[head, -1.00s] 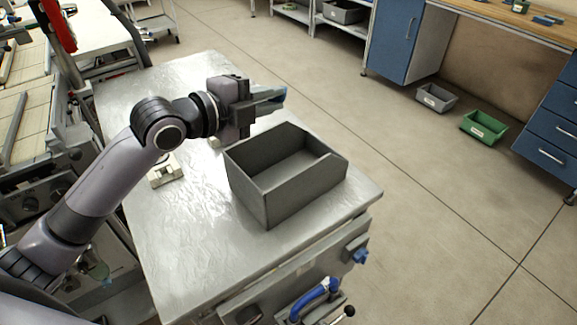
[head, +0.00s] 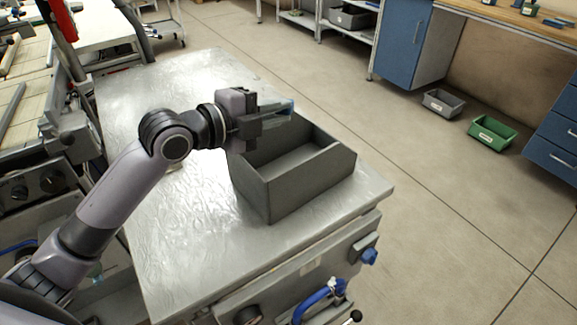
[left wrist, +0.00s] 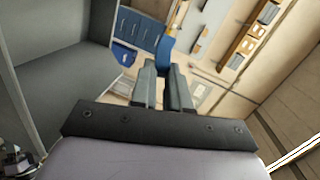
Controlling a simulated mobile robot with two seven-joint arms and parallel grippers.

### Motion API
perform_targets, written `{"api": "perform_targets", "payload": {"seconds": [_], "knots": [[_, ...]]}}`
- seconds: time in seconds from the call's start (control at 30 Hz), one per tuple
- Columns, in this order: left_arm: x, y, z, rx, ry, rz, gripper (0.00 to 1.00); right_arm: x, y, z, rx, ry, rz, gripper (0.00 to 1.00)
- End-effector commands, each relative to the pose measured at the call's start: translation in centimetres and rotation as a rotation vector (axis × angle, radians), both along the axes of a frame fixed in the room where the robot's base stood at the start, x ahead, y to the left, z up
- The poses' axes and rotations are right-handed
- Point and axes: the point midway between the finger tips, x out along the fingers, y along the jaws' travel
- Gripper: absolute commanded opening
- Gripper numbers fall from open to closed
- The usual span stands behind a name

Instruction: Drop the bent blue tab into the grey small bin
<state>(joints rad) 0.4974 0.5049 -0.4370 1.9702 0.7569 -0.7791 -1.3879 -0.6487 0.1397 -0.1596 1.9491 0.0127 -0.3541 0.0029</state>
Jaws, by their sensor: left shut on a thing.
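My left gripper (head: 276,109) is shut on the bent blue tab (head: 290,104), whose blue end shows at the fingertips. In the left wrist view the blue tab (left wrist: 168,45) stands out past the two grey fingers (left wrist: 164,88). The bin's grey wall (left wrist: 55,85) fills the left of the wrist view. A smaller grey bin (head: 441,103) stands on the floor farther back. My right gripper is not in view.
The bin stands near the right edge of the metal table (head: 190,240); the table's front left is clear. A green bin (head: 492,134) is on the floor by a blue drawer cabinet (head: 553,140). Open floor lies to the right.

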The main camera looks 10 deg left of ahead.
Motion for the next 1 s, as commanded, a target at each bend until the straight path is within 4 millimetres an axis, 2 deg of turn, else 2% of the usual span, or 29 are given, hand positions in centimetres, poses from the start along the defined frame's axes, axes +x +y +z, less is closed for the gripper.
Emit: {"api": "perform_targets", "payload": {"seconds": [0.1, 0.13, 0.2, 0.57, 1.0], "knots": [[0.0, 0.0, 0.1, 0.0, 0.0, 0.0, 0.0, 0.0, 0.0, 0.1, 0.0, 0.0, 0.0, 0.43], [0.0, 0.0, 0.1, 0.0, 0.0, 0.0, 0.25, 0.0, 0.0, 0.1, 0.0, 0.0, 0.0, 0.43], [0.0, 0.0, 0.1, 0.0, 0.0, 0.0, 0.45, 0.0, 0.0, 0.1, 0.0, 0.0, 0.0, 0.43], [-0.2, 0.2, 0.1, 0.0, 0.0, 0.001, 0.45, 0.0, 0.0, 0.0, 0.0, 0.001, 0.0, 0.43], [-4.3, 3.5, 1.1, 0.002, -0.001, 0.002, 0.45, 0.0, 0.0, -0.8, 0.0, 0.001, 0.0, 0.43]]}}
